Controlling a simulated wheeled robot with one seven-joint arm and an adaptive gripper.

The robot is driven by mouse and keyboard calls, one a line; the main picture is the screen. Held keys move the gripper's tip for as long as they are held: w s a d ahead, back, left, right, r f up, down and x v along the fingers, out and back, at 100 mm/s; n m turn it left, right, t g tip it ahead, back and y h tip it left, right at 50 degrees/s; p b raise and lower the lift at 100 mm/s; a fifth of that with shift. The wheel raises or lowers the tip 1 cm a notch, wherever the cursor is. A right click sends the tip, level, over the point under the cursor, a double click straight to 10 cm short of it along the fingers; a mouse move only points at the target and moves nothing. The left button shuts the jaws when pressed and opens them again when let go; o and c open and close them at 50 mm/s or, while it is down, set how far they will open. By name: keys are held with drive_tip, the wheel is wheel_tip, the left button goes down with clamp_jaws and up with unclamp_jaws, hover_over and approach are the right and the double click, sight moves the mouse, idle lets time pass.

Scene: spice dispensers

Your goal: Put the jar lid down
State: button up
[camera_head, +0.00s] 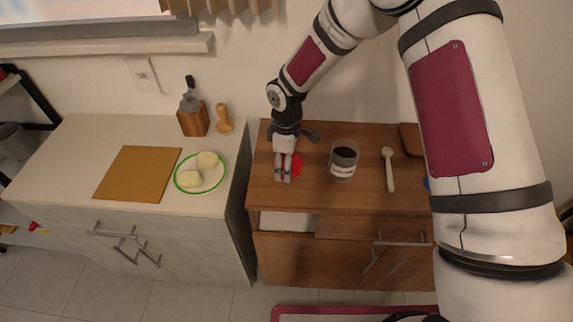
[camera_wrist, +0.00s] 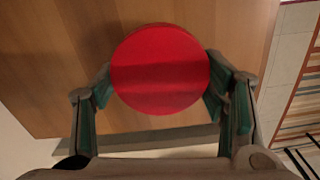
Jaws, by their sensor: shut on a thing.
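The red jar lid (camera_wrist: 160,70) is round and sits between the two fingers of my gripper (camera_wrist: 160,98) in the wrist view. Both fingers touch its sides. In the head view my gripper (camera_head: 283,177) points down over the left part of the brown wooden counter (camera_head: 330,200), and the red lid (camera_head: 296,163) shows partly behind the fingers. I cannot tell whether the lid touches the counter top. The glass jar (camera_head: 343,161) with dark contents and a pale label stands upright to the right of the gripper, apart from it, with no lid on it.
A wooden spoon (camera_head: 389,168) lies right of the jar. A blue thing (camera_head: 427,184) is partly hidden behind my arm. A pale counter (camera_head: 105,133) on the left, across a narrow gap, holds a cutting board (camera_head: 138,174) and a green-rimmed plate (camera_head: 205,184). The wooden counter's front left is clear.

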drive_tip(key=shift+f, duration=0.5)
drive_tip(key=shift+f, duration=0.15)
drive_tip(key=o, duration=1.1)
drive_tip(key=shift+c, duration=0.2)
wheel_tip(320, 180, up, 12)
drive_tip(key=b, duration=0.1)
drive_tip(key=shift+r+b, duration=0.2)
drive_tip(key=shift+b, duration=0.2)
